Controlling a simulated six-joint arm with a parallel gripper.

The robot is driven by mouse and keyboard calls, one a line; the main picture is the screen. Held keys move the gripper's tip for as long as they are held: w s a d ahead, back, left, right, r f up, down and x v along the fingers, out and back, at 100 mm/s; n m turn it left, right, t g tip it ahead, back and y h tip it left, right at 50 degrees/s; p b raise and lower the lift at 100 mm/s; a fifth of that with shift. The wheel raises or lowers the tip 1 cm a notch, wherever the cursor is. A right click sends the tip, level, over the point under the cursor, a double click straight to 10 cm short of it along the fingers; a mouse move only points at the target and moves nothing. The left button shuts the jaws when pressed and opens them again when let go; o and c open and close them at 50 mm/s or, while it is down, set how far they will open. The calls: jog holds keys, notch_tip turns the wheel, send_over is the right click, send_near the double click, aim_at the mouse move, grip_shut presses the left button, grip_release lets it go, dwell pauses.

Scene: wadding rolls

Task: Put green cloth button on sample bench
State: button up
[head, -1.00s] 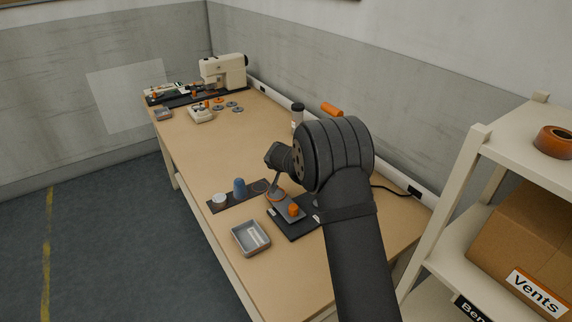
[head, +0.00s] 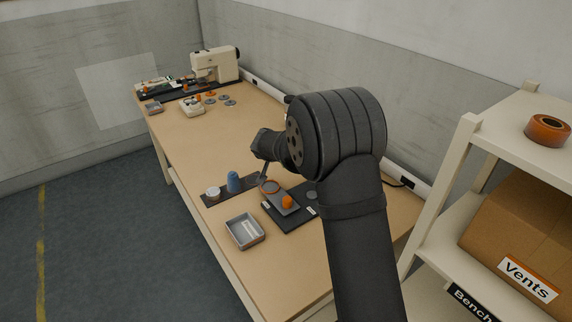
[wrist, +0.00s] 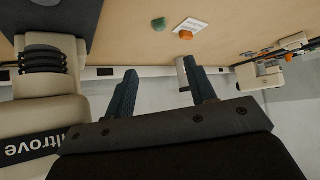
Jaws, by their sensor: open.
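A small green piece (wrist: 158,23), which may be the green cloth button, shows on the wooden bench top in the wrist view. I cannot make it out in the head view. The long wooden bench (head: 185,150), the only bench in view, runs along the wall. My gripper (wrist: 160,88) is open, with its two dark fingers apart and no held thing visible. In the head view my gripper (head: 264,170) hangs over the near half of the bench, close to an orange-rimmed ring. The green piece lies beyond the fingers, apart from them.
A blue cone (head: 233,183), a grey tray (head: 244,231) and a black plate (head: 297,218) with an orange knob stand nearby. A cream sewing machine (head: 216,65) is at the far end. A shelf (head: 465,130) stands at right. The middle of the bench is fairly clear.

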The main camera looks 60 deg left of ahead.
jog(key=shift+w+a, duration=0.1)
jog(key=shift+g+h, duration=0.5)
jog(key=x, duration=0.4)
jog(key=a+r+x, duration=0.1)
jog(key=x, duration=0.3)
jog(key=w+x, duration=0.1)
jog(key=x, duration=0.3)
jog(key=shift+a+r, duration=0.1)
jog(key=shift+a, duration=0.15)
jog(key=shift+x, duration=2.6)
jog(key=shift+w+d, duration=0.1)
jog(key=shift+w, duration=0.05)
jog(key=shift+c, duration=0.4)
grip_shut()
jog(key=shift+r, duration=0.1)
